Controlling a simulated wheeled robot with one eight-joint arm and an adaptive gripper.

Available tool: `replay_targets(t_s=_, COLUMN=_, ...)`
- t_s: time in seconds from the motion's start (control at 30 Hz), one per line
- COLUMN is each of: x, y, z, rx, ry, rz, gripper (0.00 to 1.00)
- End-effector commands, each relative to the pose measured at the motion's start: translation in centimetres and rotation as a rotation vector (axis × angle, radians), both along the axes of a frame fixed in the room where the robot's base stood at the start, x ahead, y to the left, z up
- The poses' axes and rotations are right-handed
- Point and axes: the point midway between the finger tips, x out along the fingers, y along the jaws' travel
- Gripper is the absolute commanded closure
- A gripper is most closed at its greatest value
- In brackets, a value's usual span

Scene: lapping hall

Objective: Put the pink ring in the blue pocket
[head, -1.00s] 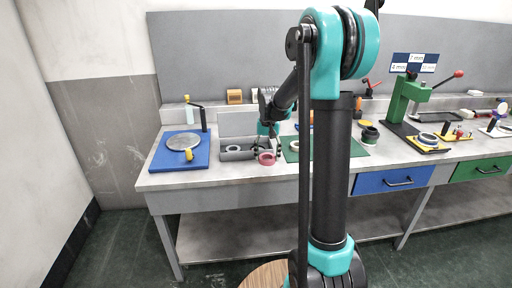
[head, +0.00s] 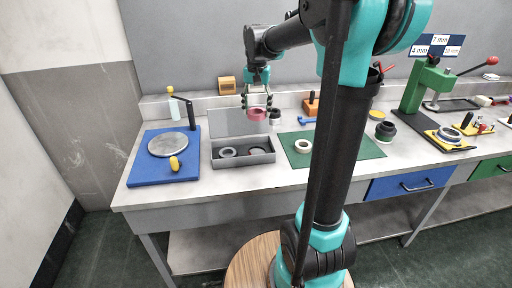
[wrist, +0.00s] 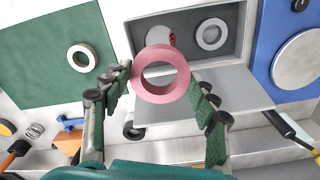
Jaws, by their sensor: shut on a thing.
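My gripper (head: 257,98) is shut on the pink ring (head: 257,114) and holds it in the air in front of the raised lid of a grey case (head: 216,161). In the wrist view the pink ring (wrist: 137,84) sits between the two green-padded fingers, its hole facing the camera, and covers part of the case (wrist: 245,50). A grey ring (wrist: 211,34) lies in the case, and a partly hidden reddish thing (wrist: 172,38) shows beside it. I cannot make out a blue pocket in the case.
A blue board (head: 135,178) with a round grey plate lies left of the case. A green mat (head: 357,146) with a cream ring (head: 303,146) lies to the right. A green press (head: 410,98) stands further right. Small tools and a spring lie behind the mat.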

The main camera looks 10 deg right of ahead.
Motion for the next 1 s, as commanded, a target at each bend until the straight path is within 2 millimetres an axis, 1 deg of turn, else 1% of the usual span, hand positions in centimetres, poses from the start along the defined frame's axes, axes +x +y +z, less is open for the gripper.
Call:
replay_targets(t_s=0.03, x=0.1, y=0.0, z=-1.3, rx=0.0, ry=0.0, rz=0.0, gripper=0.73)
replay_targets(t_s=0.1, x=0.0, y=0.0, z=-3.0, rx=0.0, ry=0.0, rz=0.0, gripper=0.73)
replay_targets(t_s=0.4, x=0.1, y=0.0, z=-10.2, rx=0.0, ry=0.0, rz=0.001, gripper=0.73)
replay_targets(t_s=0.53, x=0.1, y=0.0, z=-12.3, rx=0.0, ry=0.0, rz=0.001, gripper=0.73)
replay_targets(t_s=0.73, x=0.1, y=0.0, z=-13.8, rx=0.0, ry=0.0, rz=0.001, gripper=0.73)
replay_targets(t_s=0.9, x=0.1, y=0.0, z=-16.1, rx=0.0, ry=0.0, rz=0.001, gripper=0.73)
replay_targets(t_s=1.0, x=0.0, y=0.0, z=-16.9, rx=0.0, ry=0.0, rz=0.001, gripper=0.73)
